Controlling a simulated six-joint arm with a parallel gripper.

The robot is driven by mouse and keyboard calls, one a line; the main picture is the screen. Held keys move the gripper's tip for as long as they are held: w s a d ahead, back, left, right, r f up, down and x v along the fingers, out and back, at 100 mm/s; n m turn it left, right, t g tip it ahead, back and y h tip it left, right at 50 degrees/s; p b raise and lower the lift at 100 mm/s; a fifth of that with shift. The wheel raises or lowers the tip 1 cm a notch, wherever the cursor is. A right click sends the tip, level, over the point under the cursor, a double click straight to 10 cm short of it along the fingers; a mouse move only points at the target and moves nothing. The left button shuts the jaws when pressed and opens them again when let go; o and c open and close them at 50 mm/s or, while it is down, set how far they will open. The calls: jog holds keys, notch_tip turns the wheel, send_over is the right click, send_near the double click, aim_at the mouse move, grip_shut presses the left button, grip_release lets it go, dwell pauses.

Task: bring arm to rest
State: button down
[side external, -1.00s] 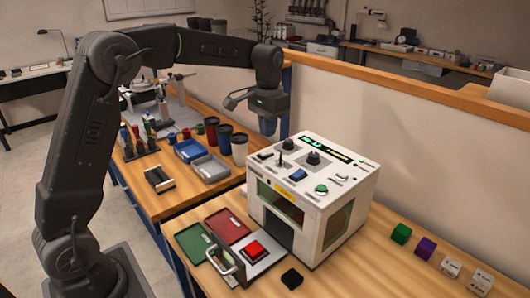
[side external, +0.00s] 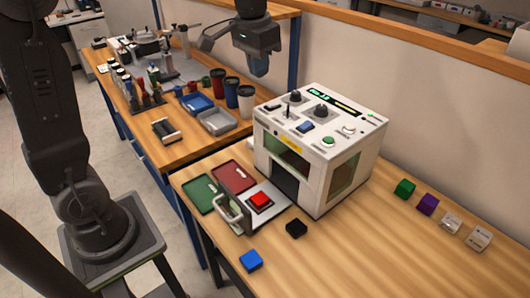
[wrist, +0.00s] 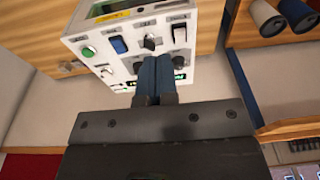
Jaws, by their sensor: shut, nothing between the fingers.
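My gripper (side external: 260,72) hangs pointing down behind the white laser marker (side external: 320,150), above its top and clear of it. Its fingers (wrist: 155,80) are together in the wrist view, with nothing between them. In the wrist view the marker (wrist: 135,45) appears beyond the fingertips, with its green button, blue switch and knobs. A red block (side external: 260,200) sits on the grey plate of the marker's pulled-out tray (side external: 272,213), which has a handle in front. My upper arm links are mostly cut off at the top left.
Green (side external: 205,193) and red (side external: 236,177) trays lie left of the marker. Black (side external: 296,228) and blue (side external: 251,260) blocks lie in front. Green, purple and white blocks (side external: 450,223) lie right. Cups (side external: 232,92) and bins (side external: 218,121) stand on the left bench. A wall runs behind.

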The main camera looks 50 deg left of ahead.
jog(key=s+d+f+t, duration=0.2)
jog(key=s, duration=0.8)
jog(key=s+d+f+t, duration=0.2)
jog(key=s, duration=0.8)
jog(key=shift+d, duration=0.3)
